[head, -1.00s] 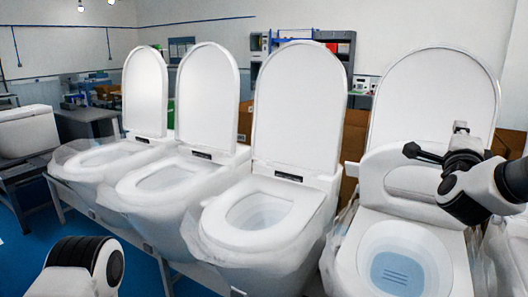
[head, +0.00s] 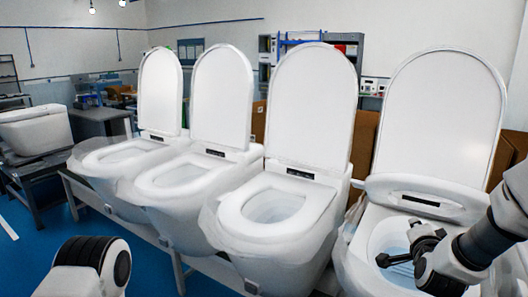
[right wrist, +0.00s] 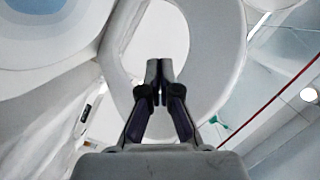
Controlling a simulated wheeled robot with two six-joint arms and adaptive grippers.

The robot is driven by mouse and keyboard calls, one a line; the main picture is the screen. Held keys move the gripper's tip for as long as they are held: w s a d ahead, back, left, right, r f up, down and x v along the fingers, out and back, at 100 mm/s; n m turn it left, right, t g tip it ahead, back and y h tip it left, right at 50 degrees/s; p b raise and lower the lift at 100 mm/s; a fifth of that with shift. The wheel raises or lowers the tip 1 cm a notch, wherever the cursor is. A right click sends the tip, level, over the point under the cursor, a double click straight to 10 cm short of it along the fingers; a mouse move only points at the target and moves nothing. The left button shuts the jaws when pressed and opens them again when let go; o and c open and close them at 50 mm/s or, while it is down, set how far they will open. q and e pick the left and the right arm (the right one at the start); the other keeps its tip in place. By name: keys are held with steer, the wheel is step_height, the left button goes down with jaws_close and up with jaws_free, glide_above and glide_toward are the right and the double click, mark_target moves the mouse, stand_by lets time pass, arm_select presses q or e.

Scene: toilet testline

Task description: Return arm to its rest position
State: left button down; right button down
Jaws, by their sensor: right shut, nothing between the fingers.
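My right gripper (head: 386,260) is shut and empty, held over the front part of the rightmost toilet (head: 365,215). That toilet's lid (head: 440,120) stands upright, and its seat appears to lie down around the bowl opening. Blue shows inside the bowl, and my right arm hides much of its front right side. In the right wrist view my gripper (right wrist: 157,66) has its fingertips together with nothing between them, in front of a white ring-shaped seat. Only a link of my left arm shows at the lower left of the head view; its gripper is out of frame.
Three more toilets stand in a row to the left, the nearest one (head: 232,228) with its lid (head: 310,105) up. They rest on a metal-framed line. A white tank (head: 35,130) sits on a dark stand at the far left. Blue floor (head: 50,240) is open at front left.

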steer(key=s+a+f+n+g+y, duration=0.1)
steer(key=s+a+f+n+g, duration=0.15)
steer(key=s+f, duration=0.45)
steer(key=s+a+f+n+g+y, duration=0.1)
steer(key=s+a+f+n+g, duration=0.15)
steer(key=f, duration=0.85)
steer(key=s+a+f+n+g+y, duration=0.2)
steer(key=s+f+n, duration=0.15)
steer(key=f, duration=0.55)
steer(key=s+a+f+n+g, duration=0.1)
steer(key=s+f, duration=0.3)
steer(key=s, duration=0.4)
steer(key=s+a+f+n+g, duration=0.1)
steer(key=s+f+n+g, duration=0.2)
steer(key=s, duration=0.6)
steer(key=s+a+f+n+g+y, duration=0.1)
steer(key=s+f+g, duration=0.3)
steer(key=s, duration=0.4)
steer(key=shift+s+a+f+n, duration=0.2)
steer(key=shift+a+f+n, duration=0.3)
steer(key=shift+n, duration=0.25)
steer(key=shift+w, duration=0.1)
